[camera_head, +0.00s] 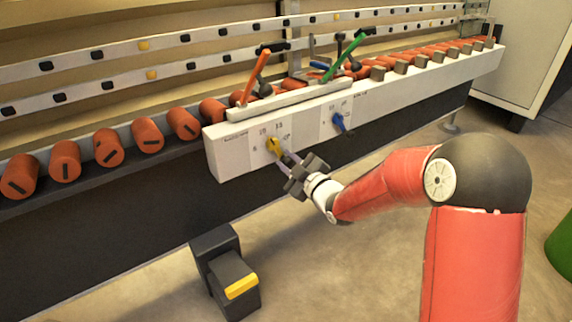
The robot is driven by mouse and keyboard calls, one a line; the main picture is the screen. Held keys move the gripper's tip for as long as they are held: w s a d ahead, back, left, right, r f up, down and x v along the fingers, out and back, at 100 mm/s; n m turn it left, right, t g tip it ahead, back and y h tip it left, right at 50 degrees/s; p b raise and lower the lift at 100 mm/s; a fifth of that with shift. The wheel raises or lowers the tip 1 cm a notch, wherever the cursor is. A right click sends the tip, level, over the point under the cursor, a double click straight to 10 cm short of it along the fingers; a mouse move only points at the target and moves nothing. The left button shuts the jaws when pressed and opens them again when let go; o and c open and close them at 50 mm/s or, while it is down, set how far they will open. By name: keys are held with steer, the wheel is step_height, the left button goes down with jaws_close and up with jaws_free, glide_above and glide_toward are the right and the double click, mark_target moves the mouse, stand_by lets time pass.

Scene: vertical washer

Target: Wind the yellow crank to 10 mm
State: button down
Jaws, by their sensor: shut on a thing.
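The yellow crank (272,146) sits on the front of the white panel (228,158), below the orange lever. Small scale marks surround it, too small to read here. My gripper (286,160) reaches it from the lower right and is shut on the crank's outer end. The fingers partly hide the handle, so the crank's exact setting cannot be read.
A blue crank (340,122) is on the same panel to the right. Orange (256,76) and green (345,58) levers rise above it. Orange rollers (108,147) line the left. A black pedal box with a yellow pedal (241,286) stands on the floor below.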

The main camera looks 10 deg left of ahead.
steer(key=shift+w+d+n, duration=0.1)
steer(key=shift+n, duration=0.2)
steer(key=c, duration=1.2)
jaws_free()
steer(key=v, duration=0.8)
steer(key=shift+w+r, duration=0.1)
